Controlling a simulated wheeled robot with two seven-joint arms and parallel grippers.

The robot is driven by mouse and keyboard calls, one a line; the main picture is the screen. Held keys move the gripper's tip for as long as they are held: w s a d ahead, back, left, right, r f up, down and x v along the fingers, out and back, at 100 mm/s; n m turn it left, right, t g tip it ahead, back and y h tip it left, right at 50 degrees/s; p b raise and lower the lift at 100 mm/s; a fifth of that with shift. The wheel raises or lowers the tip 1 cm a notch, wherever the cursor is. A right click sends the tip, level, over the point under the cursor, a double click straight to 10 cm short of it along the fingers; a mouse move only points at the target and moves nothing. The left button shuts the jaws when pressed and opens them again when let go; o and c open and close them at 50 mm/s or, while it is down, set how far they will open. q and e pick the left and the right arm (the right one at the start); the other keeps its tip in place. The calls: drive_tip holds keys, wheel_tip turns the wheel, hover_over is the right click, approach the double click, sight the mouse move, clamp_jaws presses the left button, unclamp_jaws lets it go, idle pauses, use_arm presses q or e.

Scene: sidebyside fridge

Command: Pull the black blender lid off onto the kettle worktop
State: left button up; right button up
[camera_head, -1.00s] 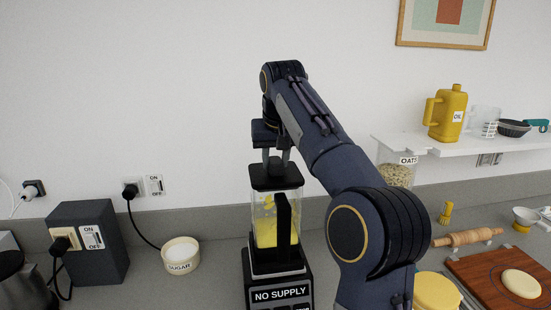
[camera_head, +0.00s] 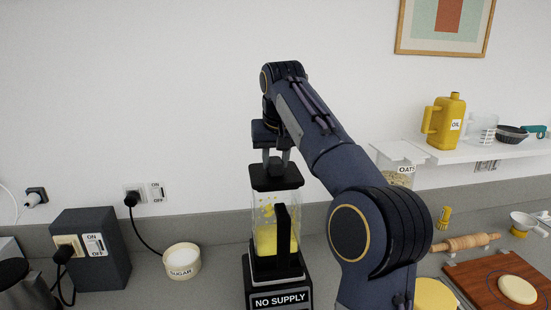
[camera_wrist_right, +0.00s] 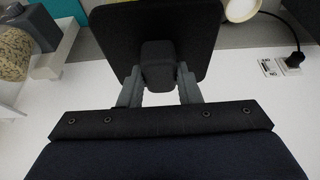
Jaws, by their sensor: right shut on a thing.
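The black blender lid (camera_head: 289,182) is square with a knob on top. My right gripper (camera_head: 276,164) is shut on that knob, fingers pointing down. The right wrist view shows the knob (camera_wrist_right: 157,66) between the two fingers, with the lid (camera_wrist_right: 120,25) spread beyond it. The lid is directly above the clear blender jar (camera_head: 262,207), which holds yellow contents, and appears slightly raised from its rim. The blender base (camera_head: 280,300) reads "NO SUPPLY". The kettle (camera_head: 18,285) is partly in view at the lower left. My left gripper is not in view.
A sugar bowl (camera_head: 182,260) stands left of the blender. A dark switch box (camera_head: 108,262) and wall plugs are further left. An oats jar (camera_head: 396,178) and a shelf (camera_head: 430,152) are right. Grey counter shows between the sugar bowl and the blender.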

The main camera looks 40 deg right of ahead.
sight(275, 158)
drive_tip(key=shift+r+p, duration=0.75)
drive_tip(key=shift+r, duration=1.25)
drive_tip(key=shift+s, duration=0.1)
